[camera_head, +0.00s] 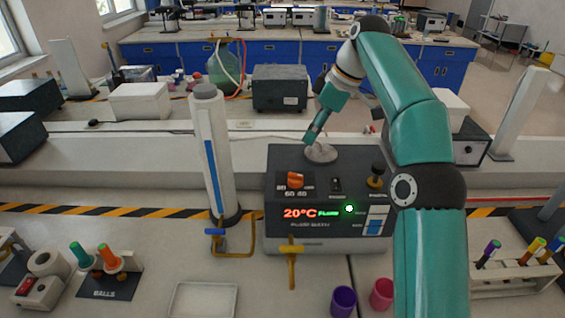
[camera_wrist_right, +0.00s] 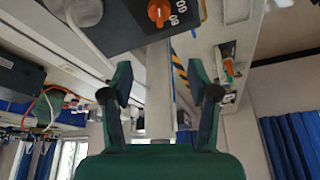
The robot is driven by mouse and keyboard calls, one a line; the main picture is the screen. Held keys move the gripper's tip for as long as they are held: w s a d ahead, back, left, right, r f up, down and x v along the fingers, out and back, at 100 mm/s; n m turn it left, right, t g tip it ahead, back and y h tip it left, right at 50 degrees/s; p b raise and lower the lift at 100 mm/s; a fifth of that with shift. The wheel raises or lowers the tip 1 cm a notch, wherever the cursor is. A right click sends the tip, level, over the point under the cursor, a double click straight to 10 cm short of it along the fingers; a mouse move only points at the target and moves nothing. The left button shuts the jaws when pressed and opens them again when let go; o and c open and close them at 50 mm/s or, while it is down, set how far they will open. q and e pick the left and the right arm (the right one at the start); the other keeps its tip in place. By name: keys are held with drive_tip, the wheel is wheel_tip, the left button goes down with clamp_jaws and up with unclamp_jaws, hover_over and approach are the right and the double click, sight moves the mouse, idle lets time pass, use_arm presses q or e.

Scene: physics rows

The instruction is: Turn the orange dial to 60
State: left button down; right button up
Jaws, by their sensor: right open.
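The orange dial (camera_head: 295,180) sits on the top left of a dark grey bath unit (camera_head: 330,246). Labels including 60 and 40 are printed around it, and the display reads 20°C. My right gripper (camera_head: 313,136) is above and behind the unit's back edge, apart from the dial. In the right wrist view, my right gripper (camera_wrist_right: 160,92) has its two fingers spread with nothing held between them. The dial (camera_wrist_right: 158,12) shows there at the top edge, beyond the fingers. My left gripper is not in view.
A tall white cylinder (camera_head: 207,150) stands left of the unit. A black knob (camera_head: 377,170) is at the unit's right. A white tray (camera_head: 203,300), purple cup (camera_head: 343,301) and pink cup (camera_head: 381,293) are in front. My right arm hides part of the unit's right side.

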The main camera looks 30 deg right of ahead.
drive_tip(key=b, duration=0.4)
hover_over(291, 173)
drive_tip(key=s+d, duration=0.2)
wheel_tip(291, 173, down, 8)
drive_tip(key=shift+s+a+r, duration=0.1)
drive_tip(key=shift+s+a, duration=0.05)
drive_tip(key=x, duration=0.7)
drive_tip(key=shift+w+f+b, duration=0.25)
drive_tip(key=shift+f+b, duration=0.05)
drive_tip(key=c, duration=1)
drive_tip(key=shift+c, duration=0.6)
